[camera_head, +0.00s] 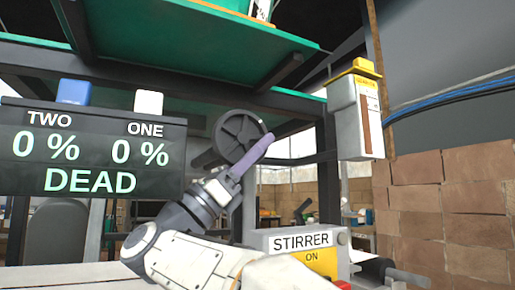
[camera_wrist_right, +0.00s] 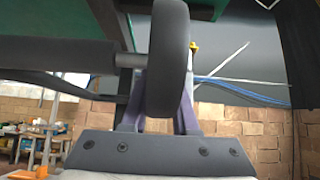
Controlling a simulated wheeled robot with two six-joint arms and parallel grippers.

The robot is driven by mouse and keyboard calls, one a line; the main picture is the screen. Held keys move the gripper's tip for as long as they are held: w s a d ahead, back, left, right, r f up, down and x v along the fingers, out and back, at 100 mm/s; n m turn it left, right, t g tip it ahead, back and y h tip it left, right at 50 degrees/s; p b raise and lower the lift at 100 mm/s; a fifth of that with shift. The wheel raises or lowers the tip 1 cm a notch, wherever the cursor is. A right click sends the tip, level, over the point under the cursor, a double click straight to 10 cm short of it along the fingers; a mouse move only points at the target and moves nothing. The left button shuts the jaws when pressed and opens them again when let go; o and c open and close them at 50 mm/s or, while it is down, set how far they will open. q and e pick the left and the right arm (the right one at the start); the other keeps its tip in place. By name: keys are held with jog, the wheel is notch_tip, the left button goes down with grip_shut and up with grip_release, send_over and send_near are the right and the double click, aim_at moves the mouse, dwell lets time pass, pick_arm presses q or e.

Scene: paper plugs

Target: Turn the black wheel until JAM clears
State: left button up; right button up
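The black wheel (camera_head: 238,136) is a round handwheel right of the display board, below the green deck. My right gripper (camera_head: 258,150), with purple fingers, reaches up at the wheel's lower right rim. In the right wrist view the wheel (camera_wrist_right: 168,60) shows edge-on, its shaft to the left. The right gripper's fingers (camera_wrist_right: 165,118) stand on either side of the rim; whether they press on it is hidden. The display board (camera_head: 90,150) reads TWO 0 %, ONE 0 % and DEAD; the word JAM does not show. My left gripper is out of view.
A white box with a yellow top (camera_head: 360,115) hangs to the right. A blue block (camera_head: 73,92) and a white block (camera_head: 148,102) top the board. A brick wall (camera_head: 450,210) stands at right.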

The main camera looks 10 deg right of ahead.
grip_shut()
dwell(0.9)
jog(key=o, duration=0.7)
grip_release()
jog(key=shift+a, duration=0.1)
jog(key=b+v, duration=0.2)
jog(key=v, duration=0.8)
jog(key=shift+a+f+b, duration=0.1)
jog(key=shift+f+b, duration=0.15)
jog(key=shift+b, duration=0.05)
